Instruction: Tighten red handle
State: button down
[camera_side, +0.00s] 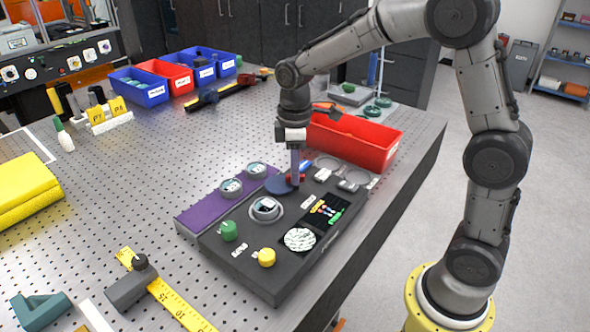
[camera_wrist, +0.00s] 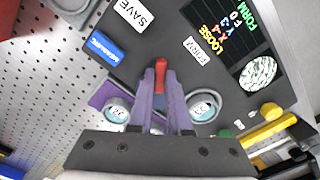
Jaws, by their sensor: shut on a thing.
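The red handle (camera_wrist: 161,74) stands between the two purple-grey fingers of my gripper (camera_wrist: 159,82) in the wrist view. The fingers are shut on it, one on each side, and hide its lower part. In the side view my gripper (camera_side: 295,181) points straight down at the dark instrument panel (camera_side: 225,252), near its back edge. There the fingers mostly hide the handle. A dark blue disc (camera_side: 277,186) lies just left of the fingers.
The panel carries a display (camera_side: 325,211), a round fringe image (camera_side: 300,239), a green knob (camera_side: 229,230), a yellow knob (camera_side: 267,257) and a blue MEASURE button (camera_wrist: 105,46). A red bin (camera_side: 365,143) stands close behind. Round glass pieces (camera_side: 231,187) sit on a purple mat (camera_side: 200,212).

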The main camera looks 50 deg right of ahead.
jog(key=n, duration=0.4)
jog(key=shift+r+n, duration=0.1)
jog(key=shift+n, duration=0.2)
jog(key=n, duration=0.4)
jog(key=shift+n, duration=0.4)
jog(key=c, duration=0.9)
grip_release()
jog(key=shift+o, duration=0.2)
notch_tip(320, 180, up, 14)
